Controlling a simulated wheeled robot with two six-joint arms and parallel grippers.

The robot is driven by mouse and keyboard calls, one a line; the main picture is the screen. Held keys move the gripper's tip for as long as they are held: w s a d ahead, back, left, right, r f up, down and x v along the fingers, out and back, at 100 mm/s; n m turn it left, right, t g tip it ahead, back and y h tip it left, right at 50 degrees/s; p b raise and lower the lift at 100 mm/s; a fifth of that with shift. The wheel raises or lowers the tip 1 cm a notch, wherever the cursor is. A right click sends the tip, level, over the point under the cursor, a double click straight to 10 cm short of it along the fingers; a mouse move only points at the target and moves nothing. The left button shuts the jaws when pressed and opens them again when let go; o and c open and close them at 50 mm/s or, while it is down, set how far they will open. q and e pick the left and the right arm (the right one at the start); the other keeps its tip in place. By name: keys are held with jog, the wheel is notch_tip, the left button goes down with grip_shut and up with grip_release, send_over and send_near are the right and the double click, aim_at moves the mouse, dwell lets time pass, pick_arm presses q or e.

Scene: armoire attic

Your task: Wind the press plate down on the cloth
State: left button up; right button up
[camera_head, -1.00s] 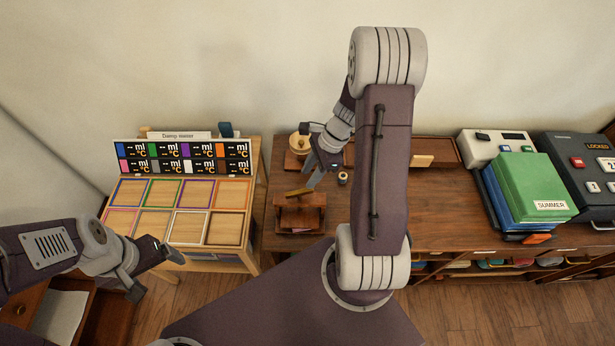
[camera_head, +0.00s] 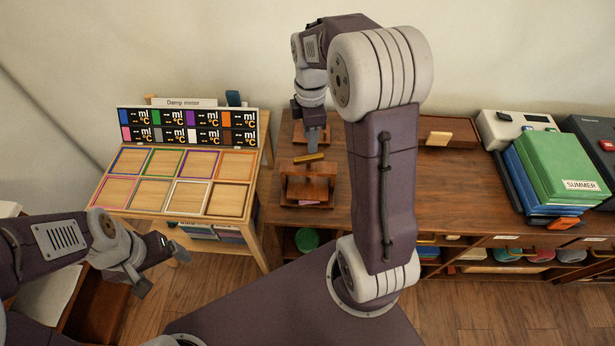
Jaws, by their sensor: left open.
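The small wooden press (camera_head: 290,190) stands near the front left of the brown desk. A brass-coloured bar (camera_head: 308,158) lies across its top. A small pale pinkish patch, perhaps the cloth (camera_head: 309,203), shows low in the press; the plate cannot be made out clearly. My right gripper (camera_head: 312,142) points down just above and behind the brass bar. Its fingers are seen edge-on, so their opening and any contact with the bar are unclear. My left gripper (camera_head: 162,269) is open and empty at the lower left, in front of the wooden sample stand, far from the press.
The stand with coloured frames (camera_head: 180,180) and a display panel is left of the desk (camera_head: 460,205). Green and blue binders (camera_head: 560,165) and grey devices stand at the right. A shallow wooden tray (camera_head: 460,130) lies behind my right arm. Shelves with coloured items sit under the desk.

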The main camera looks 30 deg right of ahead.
aim_at(309, 157)
jog(key=shift+w+a+f, duration=0.2)
jog(key=shift+a+f, duration=0.05)
jog(key=shift+f, duration=0.1)
jog(key=shift+w+d, duration=0.15)
jog(key=shift+w, duration=0.05)
notch_tip(309, 157, down, 9)
jog(key=shift+f+b, duration=0.1)
jog(key=shift+b, duration=0.25)
jog(key=shift+s, duration=0.1)
grip_shut()
